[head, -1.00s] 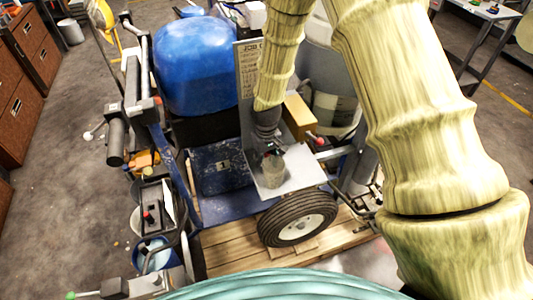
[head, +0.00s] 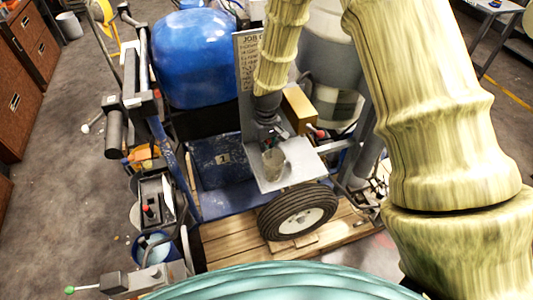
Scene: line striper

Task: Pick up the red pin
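My gripper (head: 268,139), dark and small in the head view, points down beside a grey metal shelf on the line striper. It hangs just behind a translucent cup (head: 272,163) on the shelf (head: 298,165). Its fingertips are too small and partly hidden to show whether they are open or shut, or hold anything. No red pin can be made out for certain. A small red-tipped part (head: 319,133) shows right of the gripper, by a tan box. Another small red part (head: 147,209) sits on a grey box at the lower left.
The striper has a blue tank (head: 192,60), a black tyre (head: 298,213) and a blue frame, and stands on a wooden pallet (head: 228,243). A bucket (head: 155,250) is at lower left. Open floor (head: 65,190) lies to the left.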

